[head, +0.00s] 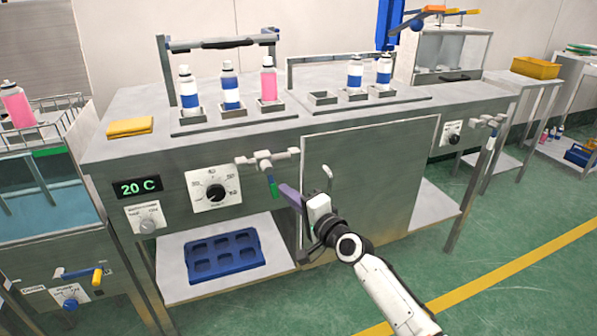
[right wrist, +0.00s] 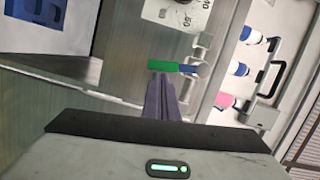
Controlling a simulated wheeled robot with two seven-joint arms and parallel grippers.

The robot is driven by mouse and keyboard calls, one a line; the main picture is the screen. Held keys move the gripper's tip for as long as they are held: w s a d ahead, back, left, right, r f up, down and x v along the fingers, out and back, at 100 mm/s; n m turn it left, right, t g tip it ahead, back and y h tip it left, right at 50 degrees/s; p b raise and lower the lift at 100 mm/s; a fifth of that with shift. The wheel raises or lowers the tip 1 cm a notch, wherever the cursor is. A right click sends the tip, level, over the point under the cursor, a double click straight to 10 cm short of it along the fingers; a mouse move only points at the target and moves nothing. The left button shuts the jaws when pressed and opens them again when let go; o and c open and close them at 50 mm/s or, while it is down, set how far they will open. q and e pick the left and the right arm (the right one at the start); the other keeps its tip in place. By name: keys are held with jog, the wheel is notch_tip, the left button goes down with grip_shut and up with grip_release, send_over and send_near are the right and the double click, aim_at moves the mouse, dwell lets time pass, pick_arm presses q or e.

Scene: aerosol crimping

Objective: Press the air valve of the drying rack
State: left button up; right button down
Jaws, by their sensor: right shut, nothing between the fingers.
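An air valve (head: 262,158) with grey pipe fittings sticks out from the front of the steel bench, and its green lever (head: 273,187) hangs down. In the right wrist view the green lever (right wrist: 166,66) lies just beyond my fingertips. My right gripper (head: 282,188) is shut and empty, its purple-grey fingers pointing at the lever from the right. I cannot tell whether the fingertips touch it. On the bench top, holders (head: 232,113) carry two blue-and-white cans and one pink can under a grey bar (head: 222,42). My left gripper is not in view.
A black dial (head: 214,192) and a 20 C display (head: 138,187) are left of the valve. A steel door panel (head: 372,178) stands behind my right arm. A blue tray (head: 224,256) lies on the lower shelf. A second valve (head: 489,122) is at the right.

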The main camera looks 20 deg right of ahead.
pick_arm(q)
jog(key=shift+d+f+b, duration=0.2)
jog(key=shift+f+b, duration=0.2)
jog(key=shift+b, duration=0.45)
pick_arm(e)
jog(key=shift+a+f+m, duration=0.3)
jog(key=shift+a+m, duration=0.35)
jog(key=shift+m, duration=0.35)
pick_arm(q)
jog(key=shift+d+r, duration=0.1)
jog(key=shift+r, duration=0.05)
pick_arm(e)
jog(key=shift+a+t, duration=0.1)
jog(key=shift+t, duration=0.2)
